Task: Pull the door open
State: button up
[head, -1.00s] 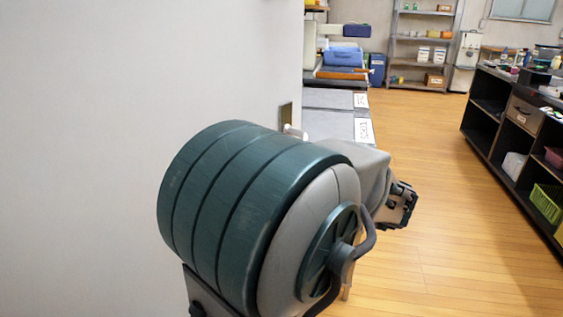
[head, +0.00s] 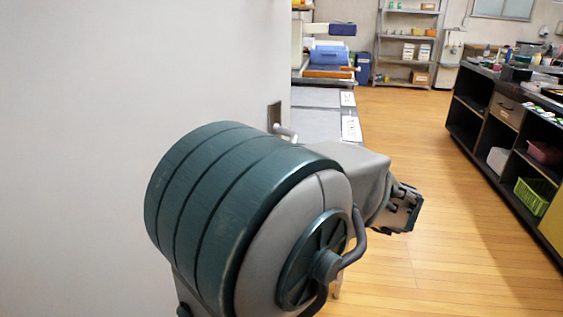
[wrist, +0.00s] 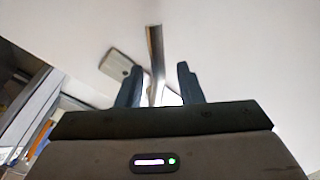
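The white door (head: 90,130) fills the left of the head view, a flat upright panel. Its silver lever handle (head: 283,131) sticks out near the door's right edge, beside a dark plate (head: 274,117). In the wrist view the handle (wrist: 155,60) is a long bar, with a grey plate (wrist: 116,66) to its left. My gripper (wrist: 159,85) is open, with a finger on each side of the handle's lower part. Gaps show between the bar and both fingers. In the head view my arm hides the fingers.
A grey counter (head: 316,97) with white labels stands beyond the door's edge. A dark shelf unit (head: 470,121) holding bins stands at the right. Metal shelves (head: 407,50) stand at the back. The wooden floor (head: 440,260) between is clear.

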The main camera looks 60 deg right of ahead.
jog(key=s, duration=1.1)
jog(key=shift+s+a+f+b, duration=0.2)
jog(key=shift+f+b, duration=0.1)
